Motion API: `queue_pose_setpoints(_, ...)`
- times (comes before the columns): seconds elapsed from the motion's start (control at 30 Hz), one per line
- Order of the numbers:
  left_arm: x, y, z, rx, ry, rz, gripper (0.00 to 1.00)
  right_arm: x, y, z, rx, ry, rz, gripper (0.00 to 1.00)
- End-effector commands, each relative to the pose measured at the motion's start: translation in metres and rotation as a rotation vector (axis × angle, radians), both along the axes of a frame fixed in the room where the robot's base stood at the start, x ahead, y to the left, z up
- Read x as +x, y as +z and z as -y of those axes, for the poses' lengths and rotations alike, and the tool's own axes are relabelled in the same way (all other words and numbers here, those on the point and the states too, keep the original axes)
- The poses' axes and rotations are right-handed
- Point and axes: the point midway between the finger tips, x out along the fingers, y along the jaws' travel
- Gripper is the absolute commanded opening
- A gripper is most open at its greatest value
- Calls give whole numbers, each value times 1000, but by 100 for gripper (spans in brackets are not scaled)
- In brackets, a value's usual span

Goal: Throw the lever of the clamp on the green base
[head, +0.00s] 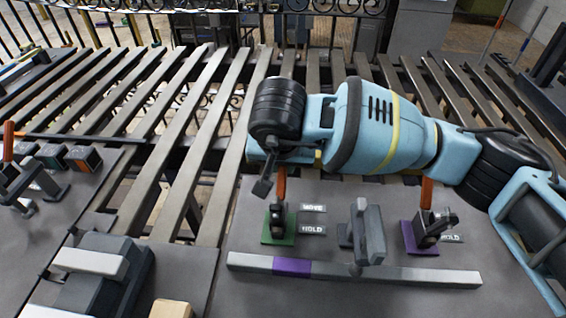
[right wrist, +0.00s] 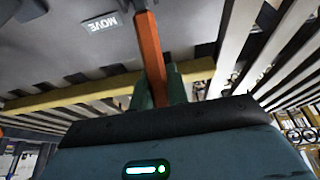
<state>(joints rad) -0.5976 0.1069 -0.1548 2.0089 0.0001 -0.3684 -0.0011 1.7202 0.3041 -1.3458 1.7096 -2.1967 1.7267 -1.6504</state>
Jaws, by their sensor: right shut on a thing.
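The clamp on the green base (head: 279,229) stands on the grey board, left of centre in the head view. Its orange lever (head: 281,186) stands upright and runs up behind my right gripper. My right gripper (head: 270,178) is at the lever's upper part, one dark finger showing left of it. In the right wrist view the orange lever (right wrist: 151,52) passes between the two greenish fingers (right wrist: 159,88), and the gripper is shut on it. The lever's top end is hidden by my gripper. My left gripper is not in view.
MOVE (head: 313,208) and HOLD (head: 313,230) labels lie right of the green base. A grey upright block (head: 368,230) and a clamp on a purple base (head: 412,238) stand further right. A bar with a purple section (head: 291,267) lies in front. Slats (head: 205,130) cross behind.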

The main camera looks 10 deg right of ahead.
Motion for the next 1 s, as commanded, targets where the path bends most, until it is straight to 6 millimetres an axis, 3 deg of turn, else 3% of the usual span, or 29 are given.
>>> queue_pose_setpoints(0.27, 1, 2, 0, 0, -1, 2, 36, -4, 6, -1, -15, 3, 70, 0)
queue_pose_setpoints(1.0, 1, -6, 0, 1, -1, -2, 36, -39, 28, -8, -109, 2, 540, 0)
